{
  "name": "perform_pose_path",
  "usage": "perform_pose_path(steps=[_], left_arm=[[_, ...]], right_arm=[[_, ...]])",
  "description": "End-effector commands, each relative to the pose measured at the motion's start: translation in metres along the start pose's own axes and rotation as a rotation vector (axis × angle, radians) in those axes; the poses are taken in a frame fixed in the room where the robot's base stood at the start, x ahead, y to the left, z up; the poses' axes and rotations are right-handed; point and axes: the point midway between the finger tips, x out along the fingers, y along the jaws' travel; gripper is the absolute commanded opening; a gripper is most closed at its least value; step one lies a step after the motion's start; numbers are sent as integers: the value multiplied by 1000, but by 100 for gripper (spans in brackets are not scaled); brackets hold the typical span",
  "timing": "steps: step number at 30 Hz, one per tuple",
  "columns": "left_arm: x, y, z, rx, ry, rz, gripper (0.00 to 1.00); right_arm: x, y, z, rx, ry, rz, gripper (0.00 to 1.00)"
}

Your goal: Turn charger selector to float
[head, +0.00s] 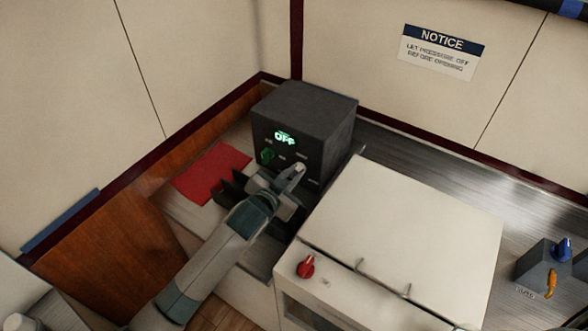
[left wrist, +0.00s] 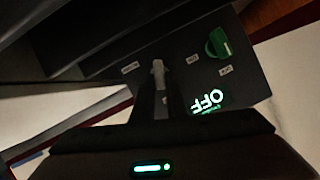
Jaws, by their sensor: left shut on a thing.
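The charger (head: 330,115) is a dark box in the back corner. Its lit green display (head: 285,137) reads OFF; the display also shows upside down in the left wrist view (left wrist: 207,101). A green knob (head: 267,155) sits on the left of the front panel and shows in the left wrist view (left wrist: 217,44). My left gripper (head: 292,178) is at the lower right of the panel, shut on a pale grey selector lever (left wrist: 158,68). Small labels surround the lever, too blurred to read. The fingers hide part of it. My right gripper is out of view.
A white lidded box (head: 405,215) with a red knob (head: 306,267) and wire handle stands close right of my left arm. A red cloth (head: 210,172) lies left of the charger. A grey box with blue and orange levers (head: 543,268) is at far right.

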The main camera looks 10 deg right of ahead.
Motion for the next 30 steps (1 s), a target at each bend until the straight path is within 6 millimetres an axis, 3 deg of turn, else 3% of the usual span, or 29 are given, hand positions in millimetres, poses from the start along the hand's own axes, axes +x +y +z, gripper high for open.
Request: perform_pose_path(steps=[3, 12, 30], left_arm=[[-1, -3, -2, -94, -1, 38, 0], [0, -6, 1, -266, -1, 109, 0], [1, -6, 1, -325, 0, 135, 0]], right_arm=[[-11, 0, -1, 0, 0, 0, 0], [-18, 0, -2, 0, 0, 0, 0], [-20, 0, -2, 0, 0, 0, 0]])
